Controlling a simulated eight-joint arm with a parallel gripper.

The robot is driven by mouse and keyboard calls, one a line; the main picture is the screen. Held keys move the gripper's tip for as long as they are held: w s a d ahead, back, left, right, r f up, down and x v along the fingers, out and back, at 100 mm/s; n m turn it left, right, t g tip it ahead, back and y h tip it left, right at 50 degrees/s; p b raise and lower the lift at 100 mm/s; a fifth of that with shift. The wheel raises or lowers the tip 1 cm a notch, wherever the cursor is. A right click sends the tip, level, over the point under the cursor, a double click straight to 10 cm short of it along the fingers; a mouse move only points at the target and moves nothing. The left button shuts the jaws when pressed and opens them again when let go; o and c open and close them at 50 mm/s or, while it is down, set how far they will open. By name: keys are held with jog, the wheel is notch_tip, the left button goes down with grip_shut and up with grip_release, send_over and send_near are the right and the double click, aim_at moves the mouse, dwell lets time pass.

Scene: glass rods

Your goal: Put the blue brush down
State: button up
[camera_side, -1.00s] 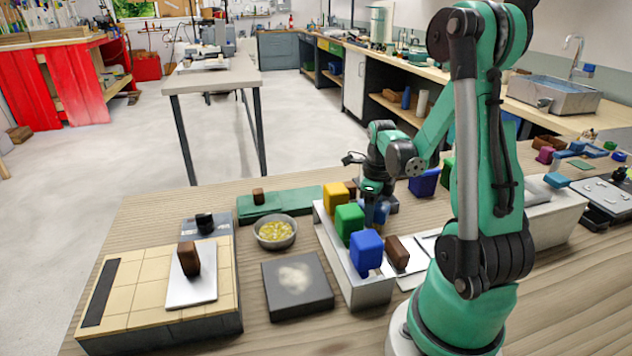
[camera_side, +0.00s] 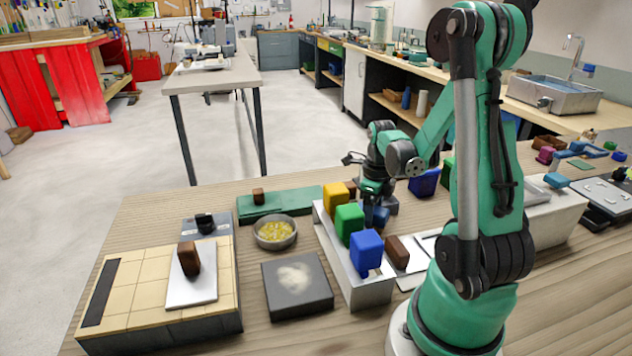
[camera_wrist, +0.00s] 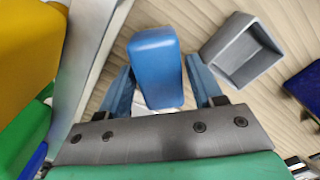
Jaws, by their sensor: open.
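The blue brush (camera_wrist: 157,62) shows as a rounded blue block in the wrist view, between the two blue fingers of my gripper (camera_wrist: 160,82). The fingers stand apart, with a visible gap on each side of the block. In the side view my gripper (camera_side: 373,194) points down just behind the metal rack (camera_side: 366,292). I cannot tell from the side view what the brush's lower end touches.
The rack beside my gripper carries a yellow block (camera_side: 336,196), a green block (camera_side: 349,220) and a darker blue block (camera_side: 366,250). A brown block (camera_side: 397,252) is close by. A small grey open box (camera_wrist: 242,50) lies right of the brush, with a dark blue container (camera_side: 424,182) beyond.

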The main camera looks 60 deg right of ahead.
notch_tip(320, 180, up, 11)
jog(key=w+a+n, duration=0.1)
jog(key=n, duration=0.2)
jog(key=w+a+n+t, duration=0.1)
jog(key=a+n, duration=0.1)
jog(key=n, duration=0.1)
jog(key=w+a+n+h, duration=0.1)
jog(key=a+n, duration=0.1)
jog(key=n, duration=0.1)
jog(key=shift+w+a+r, duration=0.2)
jog(key=shift+w+r, duration=0.2)
jog(key=w+a+n+t, duration=0.2)
jog(key=a+n, duration=0.6)
jog(key=n, duration=0.5)
jog(key=w+a+n+t+y, duration=0.1)
jog(key=a+n+t, duration=0.3)
jog(key=a+n, duration=0.4)
jog(key=w+n, duration=0.1)
jog(key=n, duration=0.5)
jog(key=shift+o, duration=0.2)
jog(key=shift+a, duration=0.1)
jog(key=shift+r, duration=0.1)
